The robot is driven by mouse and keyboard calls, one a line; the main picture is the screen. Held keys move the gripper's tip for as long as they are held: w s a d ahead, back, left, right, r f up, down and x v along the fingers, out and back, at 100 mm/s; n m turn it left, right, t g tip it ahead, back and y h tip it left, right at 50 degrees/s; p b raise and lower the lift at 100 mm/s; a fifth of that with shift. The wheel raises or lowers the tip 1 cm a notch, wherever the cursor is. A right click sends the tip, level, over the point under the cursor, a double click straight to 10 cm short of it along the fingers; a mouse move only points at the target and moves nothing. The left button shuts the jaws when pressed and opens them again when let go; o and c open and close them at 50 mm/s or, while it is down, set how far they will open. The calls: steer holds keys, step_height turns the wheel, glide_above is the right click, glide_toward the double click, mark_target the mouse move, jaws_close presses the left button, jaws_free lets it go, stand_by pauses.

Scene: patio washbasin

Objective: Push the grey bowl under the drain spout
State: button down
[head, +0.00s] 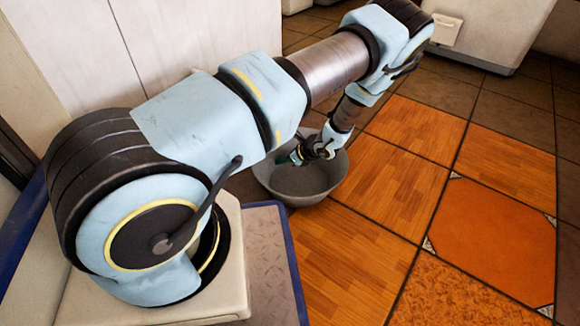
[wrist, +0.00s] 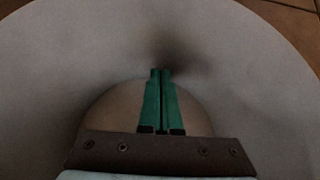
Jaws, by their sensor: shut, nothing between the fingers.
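The grey bowl (head: 299,186) stands upright on the tiled floor, close to my base in the head view. My gripper (head: 297,157) reaches down into or just over the bowl, with its green fingers over the left part of it. In the wrist view the bowl (wrist: 60,70) fills nearly the whole picture. There my gripper (wrist: 160,72) is shut with the two green fingers side by side and nothing between them. A dark shadow lies on the bowl's inside by the fingertips. I cannot tell whether the fingertips touch the bowl. No drain spout can be made out in either view.
A white cabinet (head: 492,30) with a small box on its face stands at the back right. A pale panelled wall (head: 180,40) runs behind my arm on the left. The orange and brown tiled floor (head: 400,185) right of the bowl is clear.

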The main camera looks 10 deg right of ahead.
steer(key=shift+w+a, duration=0.15)
steer(key=shift+a, duration=0.05)
steer(key=w+a+p, duration=0.1)
steer(key=w+a, duration=0.8)
steer(key=w+a+p, duration=0.1)
steer(key=w+a, duration=0.9)
steer(key=shift+w+a, duration=0.15)
steer(key=shift+a, duration=0.1)
